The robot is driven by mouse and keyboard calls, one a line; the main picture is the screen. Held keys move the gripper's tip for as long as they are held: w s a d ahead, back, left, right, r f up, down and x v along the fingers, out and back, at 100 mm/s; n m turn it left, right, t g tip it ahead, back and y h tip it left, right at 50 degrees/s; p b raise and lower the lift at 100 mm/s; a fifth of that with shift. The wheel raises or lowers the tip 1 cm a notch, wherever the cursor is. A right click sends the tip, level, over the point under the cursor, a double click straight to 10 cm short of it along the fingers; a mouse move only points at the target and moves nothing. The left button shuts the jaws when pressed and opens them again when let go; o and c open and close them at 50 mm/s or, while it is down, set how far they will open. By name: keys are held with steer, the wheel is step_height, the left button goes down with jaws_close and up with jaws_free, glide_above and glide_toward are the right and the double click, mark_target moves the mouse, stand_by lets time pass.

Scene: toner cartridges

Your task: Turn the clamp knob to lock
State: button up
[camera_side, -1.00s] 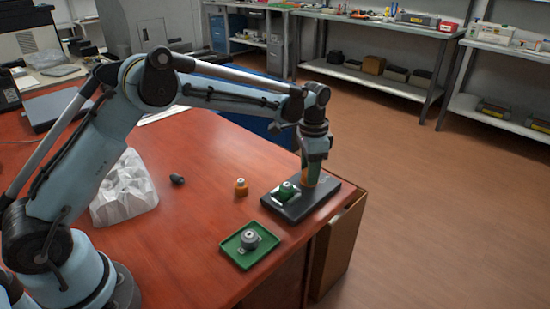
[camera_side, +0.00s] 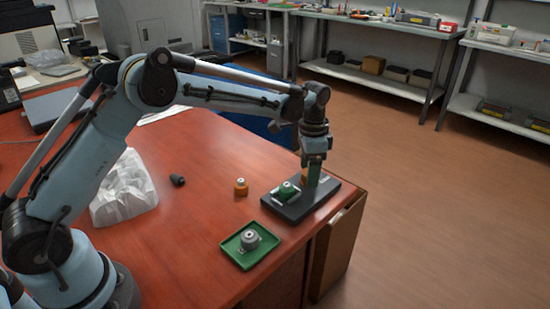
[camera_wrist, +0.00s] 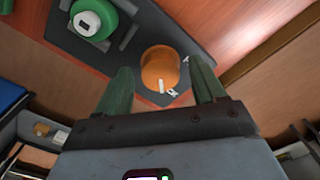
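The orange clamp knob (camera_wrist: 160,68) is a round cylinder on the dark base plate (camera_wrist: 68,34), with a small white pointer and mark at its edge. In the side view the knob (camera_side: 304,175) is partly hidden behind my gripper (camera_side: 312,183). My gripper is down at the plate, with its two green fingers (camera_wrist: 163,70) on either side of the knob. A narrow gap shows between each finger and the knob, so it looks open around it. A green cartridge (camera_side: 286,191) with a pale top sits on the plate left of the knob.
A green tray (camera_side: 232,249) with a grey round part (camera_side: 250,239) lies nearer the camera. An orange-and-white piece (camera_side: 241,187) and a small black piece (camera_side: 177,180) stand on the red table. The table edge is close to the plate's right side.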

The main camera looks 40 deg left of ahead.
steer(key=shift+r, duration=0.1)
step_height(320, 180, up, 12)
stand_by(0.6)
steer(key=s+a+r+n+t, duration=0.3)
steer(key=s+r+n, duration=0.15)
steer(key=s, duration=0.65)
steer(key=s+a+f+n+t, duration=0.2)
steer(key=s+f, duration=0.4)
steer(key=s, duration=0.6)
steer(key=shift+s+f+n+t, duration=0.2)
steer(key=shift+n+t, duration=0.55)
steer(key=shift+t, duration=0.35)
